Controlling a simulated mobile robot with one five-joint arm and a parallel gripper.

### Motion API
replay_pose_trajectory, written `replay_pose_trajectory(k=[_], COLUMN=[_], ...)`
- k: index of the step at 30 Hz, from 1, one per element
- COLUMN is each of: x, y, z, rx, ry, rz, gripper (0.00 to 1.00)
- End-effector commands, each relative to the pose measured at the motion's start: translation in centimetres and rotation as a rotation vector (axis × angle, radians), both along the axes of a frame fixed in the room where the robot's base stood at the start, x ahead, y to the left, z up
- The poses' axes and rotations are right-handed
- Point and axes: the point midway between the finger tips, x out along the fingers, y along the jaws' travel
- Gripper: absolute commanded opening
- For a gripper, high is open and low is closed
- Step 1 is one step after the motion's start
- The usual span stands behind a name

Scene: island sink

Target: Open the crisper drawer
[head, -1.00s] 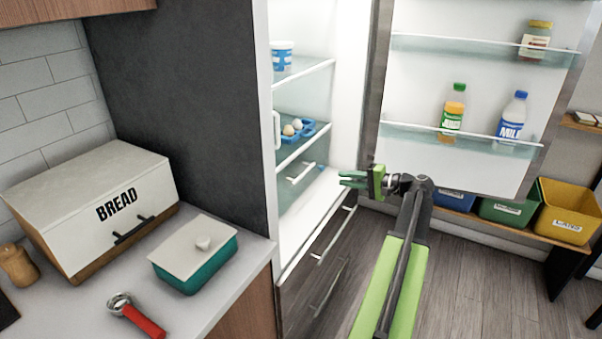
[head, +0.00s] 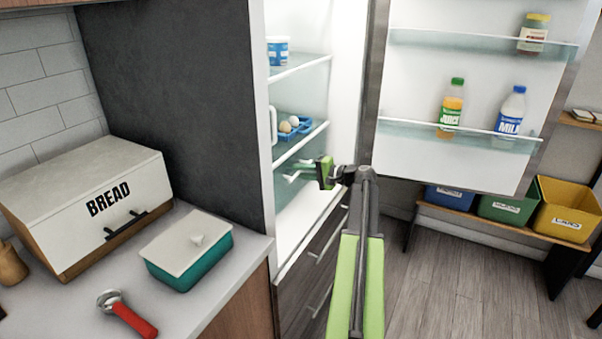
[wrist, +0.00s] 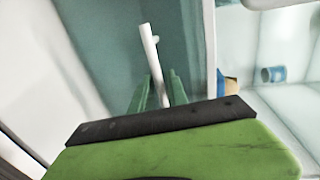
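The crisper drawer (head: 281,192) is a teal, see-through front low inside the open fridge. It fills the left and middle of the wrist view (wrist: 100,45). Its white bar handle (wrist: 151,50) shows upright in the wrist view. My gripper (head: 297,172) is inside the fridge in front of the drawer, and its green fingers hide part of the handle in the head view. In the wrist view the fingers (wrist: 158,88) are apart, with the handle's near end between them. I cannot tell whether they touch it. The drawer looks closed.
The fridge door (head: 455,165) stands open to the right, with bottles on its shelves. An egg tray (head: 294,129) sits on the shelf above the drawer. The counter (head: 215,315) at left holds a bread box (head: 90,205) and a teal container (head: 190,262).

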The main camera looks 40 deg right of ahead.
Motion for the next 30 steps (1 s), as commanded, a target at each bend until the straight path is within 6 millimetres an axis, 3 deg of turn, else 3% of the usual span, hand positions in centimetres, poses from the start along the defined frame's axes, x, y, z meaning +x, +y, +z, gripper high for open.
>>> replay_pose_trajectory(k=[4, 9, 30], x=[-0.04, -0.06, -0.12], y=[-0.02, -0.04, -0.1], z=[0.02, 0.02, 0.03], rx=[0.0, 0.0, 0.0], ry=[0.0, 0.0, 0.0], rz=[0.0, -0.001, -0.001], gripper=[0.18, 0.0, 0.0])
